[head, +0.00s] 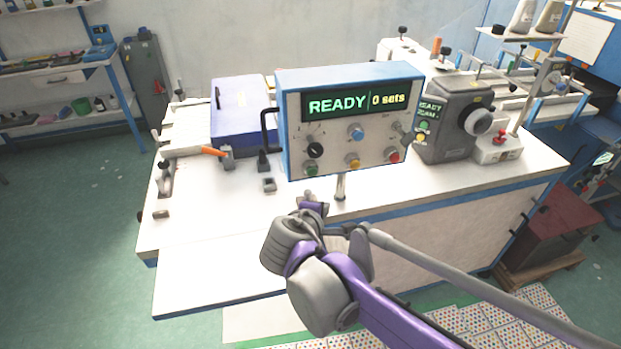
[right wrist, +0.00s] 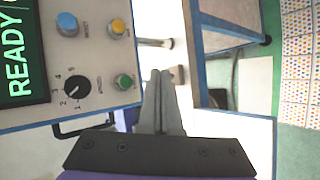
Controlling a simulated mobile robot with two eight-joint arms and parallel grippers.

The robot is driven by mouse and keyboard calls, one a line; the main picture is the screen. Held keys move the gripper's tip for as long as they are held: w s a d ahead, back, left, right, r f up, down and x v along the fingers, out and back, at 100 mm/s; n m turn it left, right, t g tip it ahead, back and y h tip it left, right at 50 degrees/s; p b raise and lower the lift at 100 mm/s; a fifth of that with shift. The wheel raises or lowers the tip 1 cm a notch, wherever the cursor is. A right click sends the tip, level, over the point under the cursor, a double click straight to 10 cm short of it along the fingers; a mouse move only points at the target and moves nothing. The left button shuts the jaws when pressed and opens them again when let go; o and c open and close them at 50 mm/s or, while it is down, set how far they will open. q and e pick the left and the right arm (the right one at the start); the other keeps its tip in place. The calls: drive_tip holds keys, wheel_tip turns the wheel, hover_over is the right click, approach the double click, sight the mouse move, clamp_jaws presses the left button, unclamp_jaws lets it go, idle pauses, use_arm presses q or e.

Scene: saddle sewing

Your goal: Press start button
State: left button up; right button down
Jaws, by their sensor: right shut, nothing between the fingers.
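The control box (head: 350,120) stands on a post on the white table, its screen reading "READY" and "0 sets". A green button (head: 311,169) sits at its lower left, below a black knob (head: 315,150). The green button also shows in the right wrist view (right wrist: 124,82), left of the fingertips. My right gripper (head: 308,198) is just below the box in the head view. Its two fingers (right wrist: 161,75) are together and empty, apart from the button in the picture. My left gripper is out of view.
A grey sewing machine head (head: 453,120) stands to the right, and a blue case (head: 240,115) to the left. The table's front left (head: 200,270) is clear.

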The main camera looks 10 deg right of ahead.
sight(312, 172)
drive_tip(key=shift+w, duration=0.1)
drive_tip(key=shift+w, duration=0.1)
drive_tip(key=w, duration=0.8)
drive_tip(key=shift+w+b, duration=0.25)
drive_tip(key=shift+b, duration=0.15)
drive_tip(key=shift+w+a, duration=0.1)
idle(1.8)
drive_tip(key=shift+w, duration=0.3)
